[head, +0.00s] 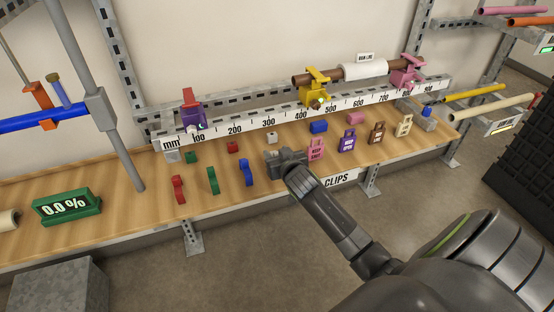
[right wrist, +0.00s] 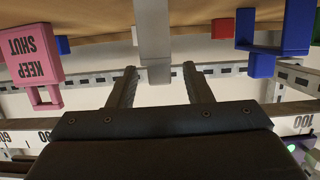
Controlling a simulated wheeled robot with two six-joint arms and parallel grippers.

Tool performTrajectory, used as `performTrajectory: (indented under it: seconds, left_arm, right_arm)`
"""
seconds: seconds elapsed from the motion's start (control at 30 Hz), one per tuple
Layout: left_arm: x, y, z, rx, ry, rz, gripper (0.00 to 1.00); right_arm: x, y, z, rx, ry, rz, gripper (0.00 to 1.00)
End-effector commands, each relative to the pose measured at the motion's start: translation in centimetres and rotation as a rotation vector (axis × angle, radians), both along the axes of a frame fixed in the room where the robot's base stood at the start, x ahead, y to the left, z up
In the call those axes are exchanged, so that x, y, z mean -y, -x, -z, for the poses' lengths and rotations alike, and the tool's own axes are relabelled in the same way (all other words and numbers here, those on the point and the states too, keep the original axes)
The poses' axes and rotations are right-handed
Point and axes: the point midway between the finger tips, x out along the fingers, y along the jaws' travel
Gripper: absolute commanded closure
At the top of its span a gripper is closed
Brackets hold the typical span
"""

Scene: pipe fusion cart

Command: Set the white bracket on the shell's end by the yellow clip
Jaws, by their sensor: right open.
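The white shell (head: 365,70) sits around a brown pipe (head: 305,79) above the ruler rail. The yellow clip (head: 314,92) holds the pipe left of the shell, with a short gap to the shell's left end. My right gripper (head: 272,158) is open at the front row of parts on the wooden shelf. In the right wrist view, a pale grey-white bracket (right wrist: 153,35) stands between the lines of the two open fingers (right wrist: 158,82), apparently untouched. In the head view the gripper hides most or all of this bracket. My left gripper is not in view.
A blue clip (head: 246,172) and a pink KEEP SHUT tag (head: 316,149) flank the gripper. A small white block (head: 271,138) is behind it. A pink clip (head: 405,76) holds the pipe's right side. The ruler rail (head: 300,115) runs between shelf and pipe.

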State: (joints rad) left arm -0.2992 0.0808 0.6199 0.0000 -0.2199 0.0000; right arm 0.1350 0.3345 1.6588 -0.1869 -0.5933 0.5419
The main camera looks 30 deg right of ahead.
Motion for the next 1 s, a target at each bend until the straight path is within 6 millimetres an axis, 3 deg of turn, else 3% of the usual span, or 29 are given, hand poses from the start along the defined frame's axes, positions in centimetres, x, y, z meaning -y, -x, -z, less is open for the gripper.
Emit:
performTrajectory:
  seconds: [0.2, 0.5, 0.83, 1.0]
  left_arm:
    - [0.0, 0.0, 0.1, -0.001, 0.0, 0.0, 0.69]
    - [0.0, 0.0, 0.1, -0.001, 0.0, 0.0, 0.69]
    - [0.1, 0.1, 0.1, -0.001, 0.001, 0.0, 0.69]
    - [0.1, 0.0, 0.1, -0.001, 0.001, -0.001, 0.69]
  right_arm:
    - [0.4, -1.9, 0.6, 0.0, 0.0, 0.0, 0.55]
    - [0.5, -2.1, 0.6, 0.001, 0.0, -0.001, 0.56]
    - [0.5, -2.1, 0.7, 0.0, 0.0, 0.0, 0.99]
    - [0.5, -2.1, 0.7, 0.001, 0.0, 0.0, 1.0]
